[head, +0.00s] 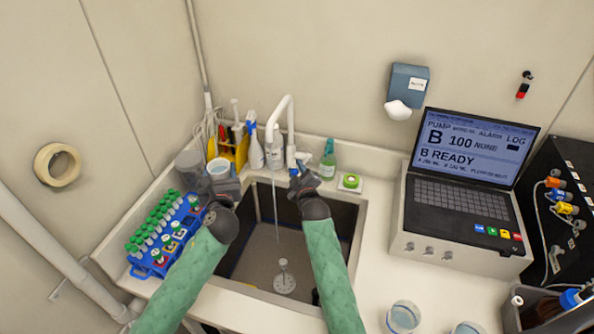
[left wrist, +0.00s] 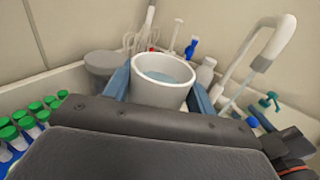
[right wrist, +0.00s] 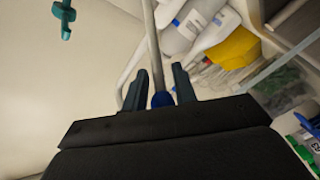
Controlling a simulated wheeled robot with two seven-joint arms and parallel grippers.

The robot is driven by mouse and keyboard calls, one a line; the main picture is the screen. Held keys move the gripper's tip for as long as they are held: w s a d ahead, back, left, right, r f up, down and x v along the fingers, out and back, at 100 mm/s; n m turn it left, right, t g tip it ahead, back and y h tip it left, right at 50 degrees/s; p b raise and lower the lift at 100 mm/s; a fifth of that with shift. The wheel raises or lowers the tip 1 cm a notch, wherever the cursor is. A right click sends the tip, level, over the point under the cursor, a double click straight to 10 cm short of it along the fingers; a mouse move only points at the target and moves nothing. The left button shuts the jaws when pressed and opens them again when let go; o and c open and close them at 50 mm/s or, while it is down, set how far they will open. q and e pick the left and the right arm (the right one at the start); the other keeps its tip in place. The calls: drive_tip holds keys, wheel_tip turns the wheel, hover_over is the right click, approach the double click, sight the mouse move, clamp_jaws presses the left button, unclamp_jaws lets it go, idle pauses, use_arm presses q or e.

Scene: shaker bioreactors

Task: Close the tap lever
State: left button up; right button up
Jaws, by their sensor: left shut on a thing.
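The white tap (head: 290,105) stands behind the sink, and a thin stream of water (head: 276,215) falls into the basin. My right gripper (head: 303,178) is at the tap's base. In the right wrist view its fingers (right wrist: 159,88) are apart, with a small blue part (right wrist: 162,99), seemingly the tap lever, and a grey pole between them. I cannot tell whether they touch it. My left gripper (head: 221,184) is shut on a white cup (head: 219,168) left of the sink. The cup (left wrist: 162,95) is upright with liquid in it.
A blue rack (head: 165,250) of green-capped tubes stands left of the sink (head: 240,262). A spray bottle (head: 255,152), a green bottle (head: 327,163) and a yellow holder (head: 238,152) line the back. A laptop-like pump unit (head: 455,200) and glass beakers (head: 403,317) are at right.

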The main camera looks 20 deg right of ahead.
clamp_jaws()
drive_tip(key=shift+w+d+r+m+g, duration=0.25)
drive_tip(key=shift+r+g, duration=0.1)
drive_tip(key=shift+r, duration=0.2)
drive_tip(key=shift+w+d+r+m+g, duration=0.15)
drive_tip(key=shift+w+r+g, duration=0.15)
drive_tip(key=shift+r, duration=0.45)
drive_tip(key=shift+o, duration=0.5)
unclamp_jaws()
drive_tip(key=shift+o, duration=0.6)
drive_tip(key=shift+a, duration=0.25)
drive_tip(key=shift+s+d, duration=0.1)
drive_tip(key=shift+s, duration=0.2)
drive_tip(key=s+r, duration=0.1)
drive_tip(key=s, duration=1)
drive_tip(key=shift+s+a+r, duration=0.15)
drive_tip(key=shift+a, duration=0.1)
